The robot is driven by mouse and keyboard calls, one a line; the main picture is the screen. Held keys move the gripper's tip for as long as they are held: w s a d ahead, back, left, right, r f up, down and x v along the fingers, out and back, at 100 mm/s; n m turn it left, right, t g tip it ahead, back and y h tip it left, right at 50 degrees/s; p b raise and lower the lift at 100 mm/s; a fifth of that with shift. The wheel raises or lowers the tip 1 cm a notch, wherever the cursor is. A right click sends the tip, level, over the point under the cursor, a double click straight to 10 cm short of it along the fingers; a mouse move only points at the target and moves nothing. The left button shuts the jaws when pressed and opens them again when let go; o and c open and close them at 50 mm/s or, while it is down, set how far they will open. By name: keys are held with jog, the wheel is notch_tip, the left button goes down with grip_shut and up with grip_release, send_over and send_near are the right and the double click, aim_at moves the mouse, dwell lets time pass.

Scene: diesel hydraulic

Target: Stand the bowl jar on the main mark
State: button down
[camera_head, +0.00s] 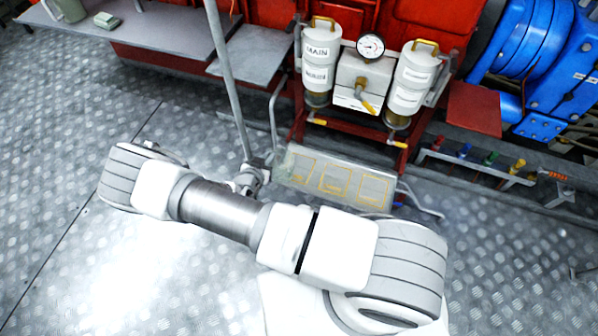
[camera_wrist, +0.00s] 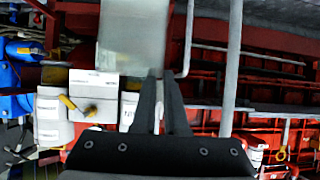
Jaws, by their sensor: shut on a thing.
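My gripper (camera_wrist: 160,82) shows its dark fingers in the wrist view, closed on a pale translucent block-like thing, which I take to be the bowl jar (camera_wrist: 132,36). In the head view the jar (camera_head: 284,161) is a small, faint greenish clear shape by the left end of a pale tray (camera_head: 378,205). The tray carries yellow square outlines; I cannot read which is the main mark. I cannot tell whether the jar touches the tray.
Two white filter canisters, the left one labelled MAIN (camera_head: 320,55), stand behind the tray with a gauge (camera_head: 370,46) between them. A grey upright pole (camera_head: 228,75) rises close to my gripper. Thin pipes (camera_head: 425,208) edge the tray's right. Blue machinery (camera_head: 550,60) is at right.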

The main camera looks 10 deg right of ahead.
aim_at(282, 166)
jog(key=shift+s+d+f+m+h+b, duration=0.15)
jog(key=shift+d+f+b, duration=0.1)
jog(key=shift+f, duration=0.2)
jog(key=shift+s+d+f+m+h+b, duration=0.15)
jog(key=shift+d+f, duration=0.05)
jog(key=shift+f, duration=0.25)
jog(key=w+d+f+b, duration=0.4)
jog(key=w+d+f, duration=0.3)
jog(key=w+f, duration=0.2)
jog(key=shift+f, duration=0.95)
jog(key=shift+b, duration=0.3)
jog(key=c, duration=0.9)
grip_release()
jog(key=shift+c, duration=0.2)
